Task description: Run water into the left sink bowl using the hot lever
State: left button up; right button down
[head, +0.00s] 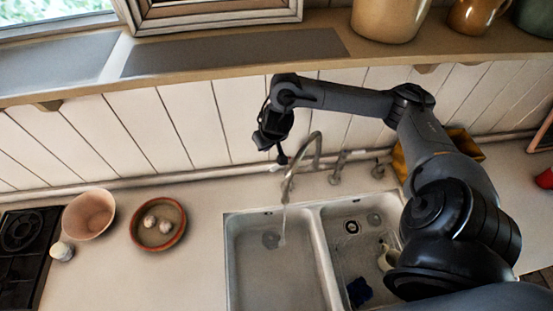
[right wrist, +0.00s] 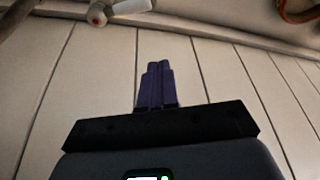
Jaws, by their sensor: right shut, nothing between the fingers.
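The curved tap spout (head: 304,153) stands behind the sink, and a thin stream of water (head: 284,222) falls from it into the left sink bowl (head: 240,270). A white lever with a reddish end (right wrist: 97,14) shows at the top of the right wrist view, partly cut off. In the head view the lever left of the spout is small and close below my right gripper (head: 281,158). My right gripper's fingers (right wrist: 157,66) are shut with nothing between them, near the plank wall and apart from the lever. Another tap fitting (head: 337,170) stands right of the spout. My left gripper is not in view.
The right sink bowl (head: 335,235) holds a blue item (head: 359,291) and a pale item (head: 386,257). A pink bowl (head: 88,214) and a terracotta dish (head: 158,223) sit on the left counter beside the hob (head: 22,240). A shelf (head: 230,55) runs above.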

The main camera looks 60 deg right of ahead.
notch_tip(320, 180, down, 10)
jog(key=d+b, duration=0.1)
jog(key=shift+s+r+m, duration=0.25)
jog(key=shift+s+m, duration=0.05)
jog(key=shift+s, duration=0.15)
dwell(0.3)
jog(key=shift+s+a+r+n+p, duration=0.1)
jog(key=shift+s+a+n+p, duration=0.15)
jog(key=shift+n+p, duration=0.2)
jog(key=shift+s+n, duration=0.1)
jog(key=shift+n, duration=0.15)
dwell(0.4)
